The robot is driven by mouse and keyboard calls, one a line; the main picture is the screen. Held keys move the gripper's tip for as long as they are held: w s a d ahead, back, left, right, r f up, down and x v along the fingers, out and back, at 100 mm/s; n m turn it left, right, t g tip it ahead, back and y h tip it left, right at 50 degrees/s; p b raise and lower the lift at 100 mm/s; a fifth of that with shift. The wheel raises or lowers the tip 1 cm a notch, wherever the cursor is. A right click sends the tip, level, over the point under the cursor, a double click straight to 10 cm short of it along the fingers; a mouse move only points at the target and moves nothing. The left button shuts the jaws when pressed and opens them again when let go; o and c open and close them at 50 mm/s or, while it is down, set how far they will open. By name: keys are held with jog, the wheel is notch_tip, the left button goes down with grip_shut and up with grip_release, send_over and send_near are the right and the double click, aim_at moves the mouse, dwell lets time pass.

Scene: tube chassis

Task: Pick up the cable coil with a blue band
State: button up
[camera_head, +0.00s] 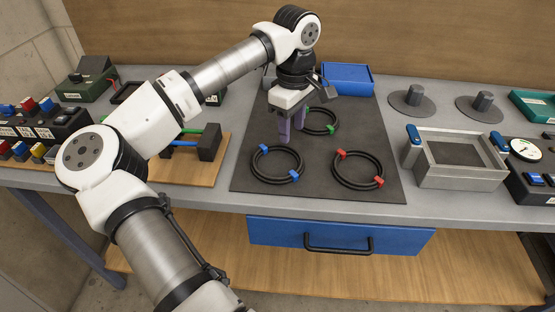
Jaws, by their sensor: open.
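The cable coil with a blue band (276,180) is a black ring with blue bands at its upper left and lower right. It lies flat on the dark mat (238,184) at the front left. A coil with red bands (357,185) lies to its right, and a coil with green bands (334,116) lies behind, partly hidden by my gripper. My gripper (291,138) points down, open and empty, with purple fingers just behind the blue-banded coil. It appears above the mat; its exact height is hard to tell.
A wooden board (196,176) with a black fixture is to the left. The mat's front right corner is clear.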

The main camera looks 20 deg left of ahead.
aim_at(293, 148)
jog(key=shift+w+d+f+p, duration=0.1)
jog(key=shift+f+p, duration=0.3)
jog(key=shift+f, duration=0.95)
jog(key=shift+d+f+p, duration=0.1)
jog(key=shift+f+p, duration=0.3)
jog(key=shift+f, duration=0.95)
grip_shut()
